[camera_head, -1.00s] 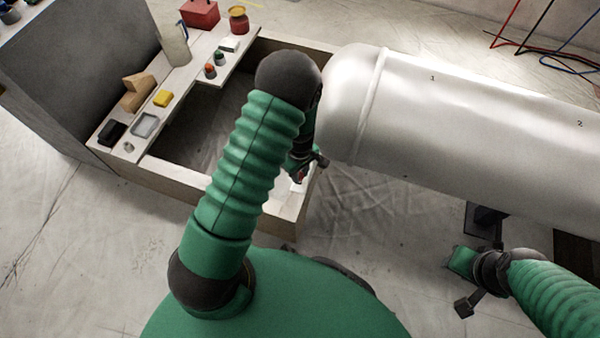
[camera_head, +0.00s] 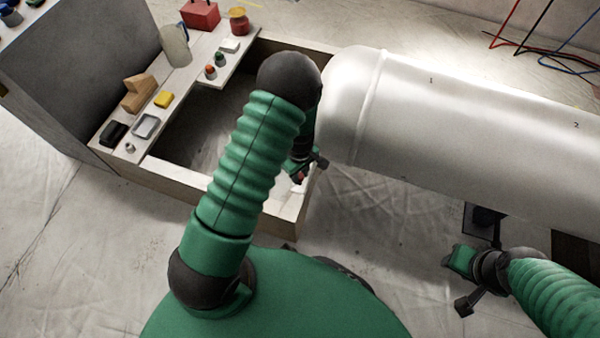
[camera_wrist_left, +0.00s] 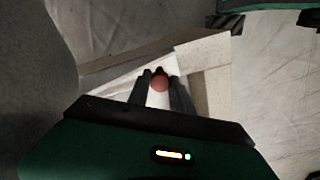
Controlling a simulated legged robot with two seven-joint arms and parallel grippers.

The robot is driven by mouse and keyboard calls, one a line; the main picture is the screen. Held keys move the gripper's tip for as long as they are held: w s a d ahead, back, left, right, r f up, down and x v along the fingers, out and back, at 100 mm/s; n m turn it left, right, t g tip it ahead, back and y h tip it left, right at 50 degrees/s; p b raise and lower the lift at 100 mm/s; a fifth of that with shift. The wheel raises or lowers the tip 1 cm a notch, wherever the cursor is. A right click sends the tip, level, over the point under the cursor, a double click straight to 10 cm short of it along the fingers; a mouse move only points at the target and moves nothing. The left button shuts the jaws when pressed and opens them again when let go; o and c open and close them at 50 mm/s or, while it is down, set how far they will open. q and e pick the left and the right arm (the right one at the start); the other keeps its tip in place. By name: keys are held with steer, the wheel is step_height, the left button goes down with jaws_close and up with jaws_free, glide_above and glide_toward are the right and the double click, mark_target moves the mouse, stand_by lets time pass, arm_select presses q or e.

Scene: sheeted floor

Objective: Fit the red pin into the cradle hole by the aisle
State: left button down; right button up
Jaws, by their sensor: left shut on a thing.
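My left gripper (camera_head: 300,176) is shut on the red pin (camera_wrist_left: 159,82), whose round red end shows between the dark fingers in the left wrist view. In the head view, a bit of red shows at the gripper beside the tank's left end, over the near right corner of the wooden frame (camera_head: 240,203). A pale white surface (camera_wrist_left: 135,88) lies under the fingers in the wrist view. I cannot make out a cradle hole; the pin's lower end is hidden. My right gripper (camera_head: 462,266) is low at the right, its fingers not clear.
A large pale tank (camera_head: 455,120) fills the right. A grey panel (camera_head: 85,70) stands left.

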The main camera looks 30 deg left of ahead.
stand_by(0.5)
arm_select(q)
steer(key=shift+p, duration=0.3)
steer(key=shift+f+b, duration=0.5)
steer(key=shift+f, duration=0.35)
steer(key=c, duration=1.1)
jaws_free()
steer(key=shift+c, duration=0.2)
steer(key=shift+o, duration=0.3)
steer(key=shift+r, duration=0.1)
steer(key=shift+w, duration=0.15)
